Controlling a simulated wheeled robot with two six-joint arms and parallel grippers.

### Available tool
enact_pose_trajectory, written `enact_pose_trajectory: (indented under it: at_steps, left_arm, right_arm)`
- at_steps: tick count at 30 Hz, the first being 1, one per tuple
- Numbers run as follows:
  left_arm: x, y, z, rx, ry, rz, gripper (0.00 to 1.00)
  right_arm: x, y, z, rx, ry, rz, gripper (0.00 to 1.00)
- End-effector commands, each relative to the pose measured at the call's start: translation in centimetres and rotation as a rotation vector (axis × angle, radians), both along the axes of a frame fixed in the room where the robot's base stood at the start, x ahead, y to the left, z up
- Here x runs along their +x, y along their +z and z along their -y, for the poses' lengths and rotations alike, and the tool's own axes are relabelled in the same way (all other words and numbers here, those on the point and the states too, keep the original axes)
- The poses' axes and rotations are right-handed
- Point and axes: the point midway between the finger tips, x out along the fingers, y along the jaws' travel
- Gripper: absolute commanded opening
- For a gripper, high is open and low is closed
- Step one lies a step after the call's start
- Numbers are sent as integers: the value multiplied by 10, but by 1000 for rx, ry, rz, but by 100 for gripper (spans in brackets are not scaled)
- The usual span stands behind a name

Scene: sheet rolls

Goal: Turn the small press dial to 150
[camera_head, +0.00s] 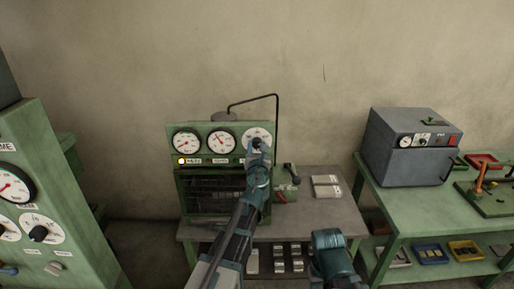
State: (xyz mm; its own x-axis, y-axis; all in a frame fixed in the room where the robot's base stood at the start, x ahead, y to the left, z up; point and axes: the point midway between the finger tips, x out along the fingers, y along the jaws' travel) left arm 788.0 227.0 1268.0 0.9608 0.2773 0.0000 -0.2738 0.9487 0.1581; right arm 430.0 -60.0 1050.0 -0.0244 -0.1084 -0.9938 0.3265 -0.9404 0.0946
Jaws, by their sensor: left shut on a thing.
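The small press (184,131) is a green cabinet on a bench in the middle of the head view. Its upper panel carries two gauges with red needles and, at the right, a white-faced dial (249,133). My left gripper (257,143) is at this dial, shut on its dark knob. The gripper covers the knob and the lower part of the dial face, so the pointer's setting cannot be read. My right arm shows low in the view, right of centre, but its gripper is not visible.
Light blocks (326,186) lie on the bench (335,210) to the right. A grey oven (408,150) stands on a green table at the right. A larger green machine (75,230) stands at the left.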

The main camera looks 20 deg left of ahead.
Motion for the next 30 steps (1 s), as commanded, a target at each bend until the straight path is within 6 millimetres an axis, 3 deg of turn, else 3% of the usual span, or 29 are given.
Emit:
enact_pose_trajectory:
  at_steps: [1,6,20,30]
  left_arm:
    - [-1,-1,0,-3,-1,0,49]
    - [-1,-1,0,-2,0,1,77]
    - [-7,0,1,-1,0,0,77]
    - [-51,0,8,-2,3,0,77]
  right_arm:
    - [0,-1,0,0,0,0,50]
    - [0,0,0,0,0,0,50]
    - [0,0,0,0,0,0,50]
    - [0,0,0,0,0,0,50]
